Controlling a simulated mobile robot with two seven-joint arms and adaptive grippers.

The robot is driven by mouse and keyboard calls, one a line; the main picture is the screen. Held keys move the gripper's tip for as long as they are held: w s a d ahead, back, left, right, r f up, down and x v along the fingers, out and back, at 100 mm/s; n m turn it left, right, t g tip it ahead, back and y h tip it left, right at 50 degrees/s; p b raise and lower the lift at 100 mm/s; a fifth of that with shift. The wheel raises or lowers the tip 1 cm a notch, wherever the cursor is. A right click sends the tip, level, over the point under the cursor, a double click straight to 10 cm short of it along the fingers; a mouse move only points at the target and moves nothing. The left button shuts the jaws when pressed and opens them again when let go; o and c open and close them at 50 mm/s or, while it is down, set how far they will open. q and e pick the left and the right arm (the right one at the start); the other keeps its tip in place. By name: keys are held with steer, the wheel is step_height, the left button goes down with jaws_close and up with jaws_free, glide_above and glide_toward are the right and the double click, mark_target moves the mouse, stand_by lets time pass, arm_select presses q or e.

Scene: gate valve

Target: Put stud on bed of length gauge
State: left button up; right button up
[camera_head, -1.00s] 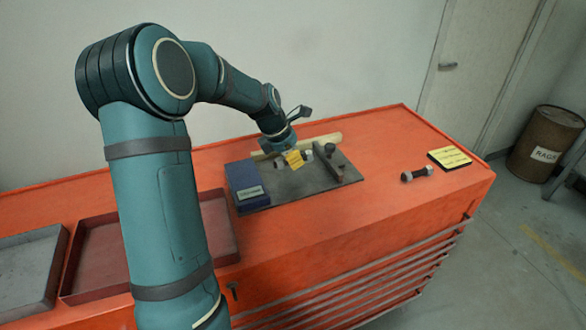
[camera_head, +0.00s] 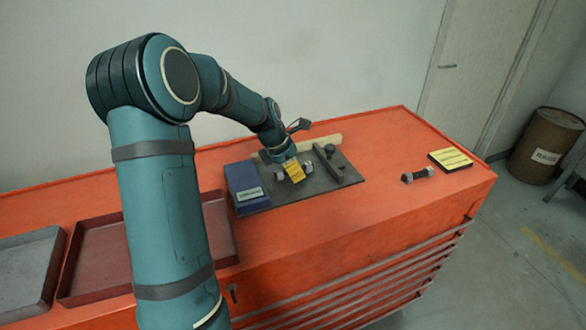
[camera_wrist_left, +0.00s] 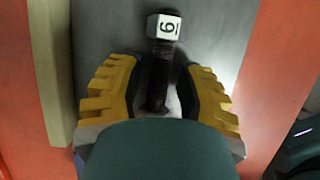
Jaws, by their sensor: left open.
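The length gauge is a dark flat bed (camera_head: 262,203) with a blue block at its left end and a raised bar on its right part. A stud (camera_head: 308,167) with pale nut ends lies at the bed, between the block and the bar. My left gripper (camera_head: 293,171), with yellow fingers, is over the middle of the stud. In the left wrist view the stud (camera_wrist_left: 160,75) has a dark threaded shank and a white marked nut. The open left gripper (camera_wrist_left: 160,95) has a finger on each side of the shank, with gaps visible. The stud's lower end is hidden. My right gripper is not seen.
Another stud (camera_head: 418,174) lies on the orange cabinet top (camera_head: 380,215), near a black and yellow label plate (camera_head: 450,159). A dark red tray (camera_head: 95,262) and a grey tray (camera_head: 25,270) are at the left. A pale bar (camera_head: 325,141) lies behind the bed.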

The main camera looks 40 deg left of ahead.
arm_select(q)
steer(key=p+v, duration=0.2)
steer(key=v, duration=1)
steer(key=shift+r, duration=0.15)
